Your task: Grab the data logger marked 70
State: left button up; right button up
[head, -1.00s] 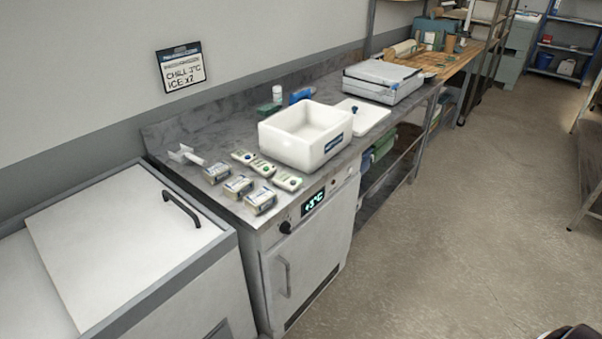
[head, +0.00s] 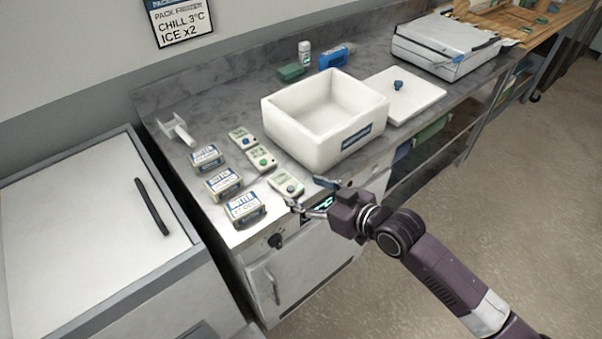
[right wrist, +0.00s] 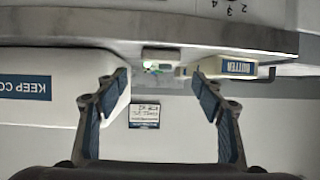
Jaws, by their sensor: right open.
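Three small pale data loggers with screens and coloured buttons lie in a row on the grey counter: a far one (head: 242,137), a middle one (head: 260,159) with a green button, and a near one (head: 286,184) with a blue button. Their numbers are too small to read, so I cannot tell which is marked 70. My right gripper (head: 307,193) is open and empty at the counter's front edge, just beside the near logger. In the right wrist view its fingers (right wrist: 160,88) are spread, with a small logger (right wrist: 160,65) beyond the gap. My left gripper is not in view.
Several butter packs (head: 223,184) stand left of the loggers. A white open box (head: 290,125) stands right of them, with its lid (head: 420,95) beyond. A white scraper-like tool (head: 178,131) lies at the back left. A chest freezer (head: 80,230) is at the left.

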aim_at(286, 182)
jog(key=shift+w+a+f, duration=0.25)
jog(key=shift+w+a, duration=0.65)
jog(key=shift+a, duration=0.15)
jog(key=p+x, duration=0.1)
jog(key=x, duration=0.3)
jog(key=shift+d+f+p, duration=0.1)
jog(key=shift+d+p, duration=0.15)
jog(key=shift+p, duration=0.1)
jog(key=shift+w+a+f, duration=0.25)
jog(key=shift+w+a, duration=0.1)
jog(key=shift+w, duration=0.05)
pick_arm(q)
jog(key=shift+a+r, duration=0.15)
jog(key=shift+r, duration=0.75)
pick_arm(e)
jog(key=shift+c, duration=0.3)
jog(key=c, duration=1.2)
jog(key=shift+r, duration=0.1)
